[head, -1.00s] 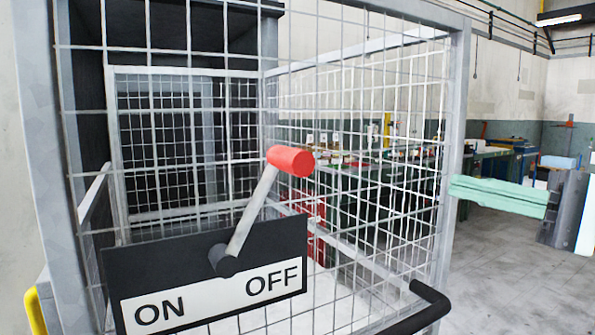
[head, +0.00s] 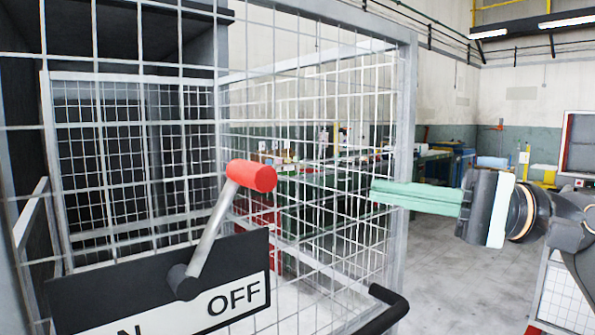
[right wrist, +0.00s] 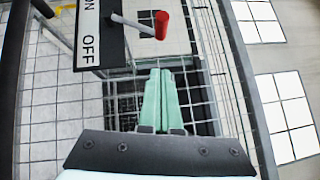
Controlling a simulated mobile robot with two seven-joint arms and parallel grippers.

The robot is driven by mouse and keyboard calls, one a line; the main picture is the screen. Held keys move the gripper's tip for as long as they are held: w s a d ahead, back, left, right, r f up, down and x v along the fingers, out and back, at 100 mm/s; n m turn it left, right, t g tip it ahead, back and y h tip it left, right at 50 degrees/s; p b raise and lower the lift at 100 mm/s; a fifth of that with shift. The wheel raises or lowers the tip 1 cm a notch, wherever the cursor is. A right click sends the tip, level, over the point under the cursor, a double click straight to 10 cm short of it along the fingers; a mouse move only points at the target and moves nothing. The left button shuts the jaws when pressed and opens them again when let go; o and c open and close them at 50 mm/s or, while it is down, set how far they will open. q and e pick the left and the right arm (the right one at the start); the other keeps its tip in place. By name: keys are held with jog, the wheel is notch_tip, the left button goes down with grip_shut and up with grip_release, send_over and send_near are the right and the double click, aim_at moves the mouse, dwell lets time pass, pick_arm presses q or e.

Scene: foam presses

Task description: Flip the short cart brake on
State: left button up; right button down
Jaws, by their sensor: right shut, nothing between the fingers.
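The brake lever (head: 213,232) is a grey rod with a red cylindrical knob (head: 251,176). It rises from a pivot on a black plate (head: 85,290) with a white ON/OFF label (head: 235,298), and it leans toward the OFF side. The plate is on the front of the wire mesh cart (head: 405,150). My right gripper (head: 375,192) has pale green fingers, shut and empty, pointing left, to the right of the knob and apart from it. In the right wrist view the fingers (right wrist: 160,75) are closed together below the red knob (right wrist: 161,25). My left gripper is not in view.
A black handle bar (head: 388,305) curves out at the cart's lower right. A green workbench (head: 340,195) with small items stands behind the mesh. Open grey floor (head: 440,265) lies to the right of the cart.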

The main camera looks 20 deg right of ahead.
pick_arm(q)
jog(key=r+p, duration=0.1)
jog(key=p, duration=0.1)
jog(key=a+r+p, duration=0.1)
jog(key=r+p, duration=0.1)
jog(key=p, duration=0.1)
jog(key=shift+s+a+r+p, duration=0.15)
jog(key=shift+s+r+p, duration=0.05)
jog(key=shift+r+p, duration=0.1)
pick_arm(e)
jog(key=w+a+r, duration=0.2)
jog(key=a, duration=0.9)
jog(key=shift+w, duration=0.1)
